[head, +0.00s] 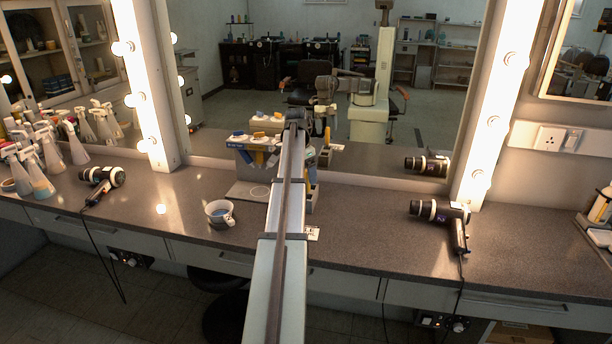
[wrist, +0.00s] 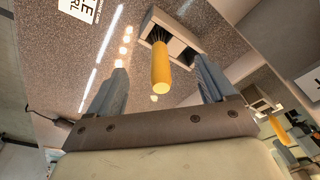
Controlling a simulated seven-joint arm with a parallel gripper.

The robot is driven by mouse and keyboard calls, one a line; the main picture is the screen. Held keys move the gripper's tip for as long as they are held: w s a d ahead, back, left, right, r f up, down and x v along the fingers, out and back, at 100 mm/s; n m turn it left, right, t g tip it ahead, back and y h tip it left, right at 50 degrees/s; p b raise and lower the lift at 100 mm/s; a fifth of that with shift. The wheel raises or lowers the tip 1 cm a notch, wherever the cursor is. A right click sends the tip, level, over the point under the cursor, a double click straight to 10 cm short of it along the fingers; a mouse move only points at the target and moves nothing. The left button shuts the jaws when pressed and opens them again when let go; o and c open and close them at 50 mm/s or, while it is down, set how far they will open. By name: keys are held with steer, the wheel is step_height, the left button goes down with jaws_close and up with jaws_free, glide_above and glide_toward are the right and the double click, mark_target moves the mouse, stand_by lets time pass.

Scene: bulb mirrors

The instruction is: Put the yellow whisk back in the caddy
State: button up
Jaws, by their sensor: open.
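The yellow whisk shows in the wrist view as a yellow handle (wrist: 160,70) with dark bristles at its far end. The handle points toward the camera. Its bristle end is at the dark opening of a pale box-like holder (wrist: 185,45); I cannot tell how deep it sits. My gripper (wrist: 161,74) is open, one grey finger on each side of the handle, with gaps on both sides. The whisk cannot be told apart there.
A cup (head: 220,213) stands left of my arm. A grey block (head: 309,201) and a white card (head: 313,234) are at its right. Hair dryers lie left (head: 103,178) and right (head: 440,212). The mirror rises behind; the counter right of centre is clear.

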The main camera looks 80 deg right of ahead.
steer(key=shift+w+a+r, duration=0.1)
steer(key=shift+r, duration=0.85)
steer(key=shift+w+a+r, duration=0.1)
steer(key=shift+r, duration=0.85)
steer(key=shift+r, duration=0.1)
step_height(320, 180, up, 14)
steer(key=w+a, duration=0.1)
steer(key=shift+w+a+f, duration=0.25)
steer(key=shift+a, duration=0.05)
steer(key=shift+w+f, duration=0.1)
